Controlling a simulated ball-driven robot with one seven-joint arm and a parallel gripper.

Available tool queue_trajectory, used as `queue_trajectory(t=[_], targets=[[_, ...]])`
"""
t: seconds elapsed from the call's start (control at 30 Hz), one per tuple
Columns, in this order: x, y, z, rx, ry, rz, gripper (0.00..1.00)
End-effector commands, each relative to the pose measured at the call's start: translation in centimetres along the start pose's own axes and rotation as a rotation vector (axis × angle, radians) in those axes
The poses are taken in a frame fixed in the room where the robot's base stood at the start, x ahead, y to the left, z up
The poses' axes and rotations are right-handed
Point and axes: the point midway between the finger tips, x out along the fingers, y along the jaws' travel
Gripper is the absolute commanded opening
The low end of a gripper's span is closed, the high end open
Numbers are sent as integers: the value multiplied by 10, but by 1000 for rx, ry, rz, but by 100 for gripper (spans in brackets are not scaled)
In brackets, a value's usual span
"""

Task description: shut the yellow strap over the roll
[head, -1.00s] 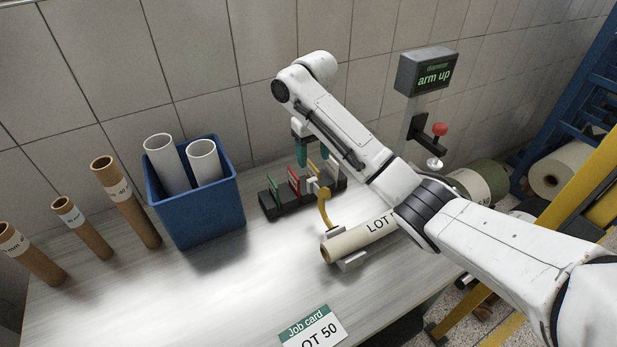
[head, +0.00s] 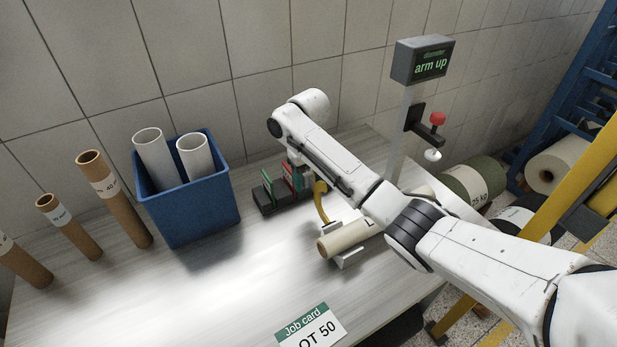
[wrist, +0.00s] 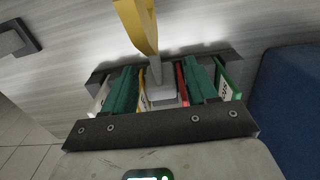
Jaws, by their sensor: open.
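The yellow strap (head: 321,202) stands up, open, at the left part of the pale roll (head: 340,241). The roll lies in a light cradle (head: 348,261) on the table, and my arm hides its right part and most of its lettering. In the wrist view the strap (wrist: 138,25) shows at the top, beyond my fingertips. My gripper (wrist: 163,84) is open, its two teal fingers apart with nothing held between them. In the head view my arm mostly hides the gripper, which is near the strap's far side; I cannot tell whether they touch.
A dark rack (head: 266,205) with coloured cards stands behind the strap, and shows beneath my fingers in the wrist view. A blue bin (head: 190,205) holds two white tubes. Brown tubes (head: 113,195) stand left. A job card (head: 310,328) lies in front. The table's middle is clear.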

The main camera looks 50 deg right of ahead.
Motion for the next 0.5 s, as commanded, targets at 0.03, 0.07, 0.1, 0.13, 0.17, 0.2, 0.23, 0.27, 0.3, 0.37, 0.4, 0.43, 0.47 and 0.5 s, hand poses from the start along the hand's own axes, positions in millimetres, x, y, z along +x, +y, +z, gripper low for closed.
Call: queue_trajectory(t=[0.03,0.07,0.1,0.13,0.17,0.2,0.23,0.27,0.3,0.37,0.4,0.43,0.47,0.5], targets=[[0,0,0,0,0,0,57],[0,0,0,0,0,0,57],[0,0,0,0,0,0,57],[0,0,0,0,0,0,57],[0,0,0,0,0,0,57],[0,0,0,0,0,0,54],[0,0,0,0,0,0,51],[0,0,0,0,0,0,48],[0,0,0,0,0,0,44],[0,0,0,0,0,0,38],[0,0,0,0,0,0,34],[0,0,0,0,0,0,32],[0,0,0,0,0,0,29],[0,0,0,0,0,0,25]])
